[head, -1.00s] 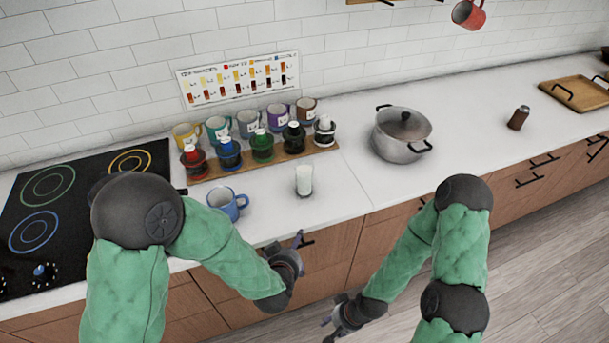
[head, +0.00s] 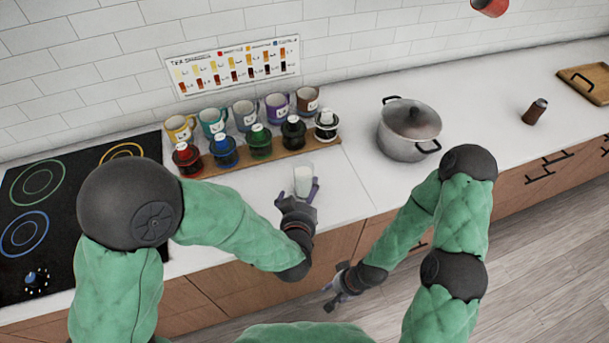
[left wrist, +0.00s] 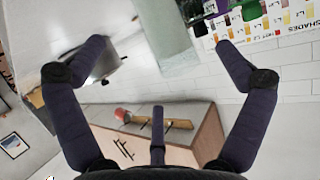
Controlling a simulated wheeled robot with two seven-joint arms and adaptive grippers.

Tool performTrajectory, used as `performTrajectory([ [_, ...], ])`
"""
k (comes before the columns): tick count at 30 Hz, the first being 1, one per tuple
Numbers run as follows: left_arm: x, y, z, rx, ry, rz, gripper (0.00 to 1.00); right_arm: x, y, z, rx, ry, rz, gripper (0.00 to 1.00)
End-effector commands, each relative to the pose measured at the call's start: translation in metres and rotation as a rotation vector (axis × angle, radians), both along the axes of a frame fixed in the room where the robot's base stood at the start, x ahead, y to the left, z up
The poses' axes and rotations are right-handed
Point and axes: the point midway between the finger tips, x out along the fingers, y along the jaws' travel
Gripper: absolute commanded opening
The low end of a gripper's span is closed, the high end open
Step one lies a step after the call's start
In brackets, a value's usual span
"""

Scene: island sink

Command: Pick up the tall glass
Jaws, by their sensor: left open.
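The tall glass (head: 303,178), with something white in it, stands upright near the counter's front edge in the head view. My left gripper (head: 297,196) is open at the near side of the glass, its fingers spread to either side of the base. In the left wrist view the pale, see-through glass (left wrist: 168,38) shows at the top between the fingers of my left gripper (left wrist: 163,45). There is visible room on both sides of it. My right gripper (head: 332,296) is low in front of the cabinets, away from the glass; its jaws are too small to read.
Behind the glass is a wooden rack (head: 262,158) with several coloured-base jars, and a row of mugs (head: 245,116) behind it. A lidded pot (head: 409,130) stands to the right. The cooktop (head: 40,215) is at left. Counter between glass and pot is clear.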

Motion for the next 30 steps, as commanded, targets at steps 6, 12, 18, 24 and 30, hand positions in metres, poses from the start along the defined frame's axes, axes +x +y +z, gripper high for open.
performTrajectory([
  [6, 0.028, -0.003, -0.015, 0.000, 0.002, 0.001, 1.00, -0.001, 0.000, -0.008, 0.000, 0.002, 0.001, 0.40],
  [12, 0.039, -0.005, -0.019, 0.001, 0.002, 0.000, 1.00, -0.001, 0.000, -0.011, 0.000, 0.002, 0.001, 0.40],
  [18, 0.061, -0.010, -0.035, 0.000, 0.003, 0.000, 1.00, -0.001, 0.000, -0.020, 0.000, 0.002, 0.001, 0.40],
  [24, 0.079, -0.013, -0.040, -0.001, 0.002, 0.000, 1.00, -0.001, 0.000, -0.023, 0.000, 0.001, 0.000, 0.40],
  [30, 0.081, -0.013, -0.040, -0.001, 0.002, -0.002, 1.00, -0.001, 0.000, -0.023, 0.000, 0.001, 0.000, 0.40],
])
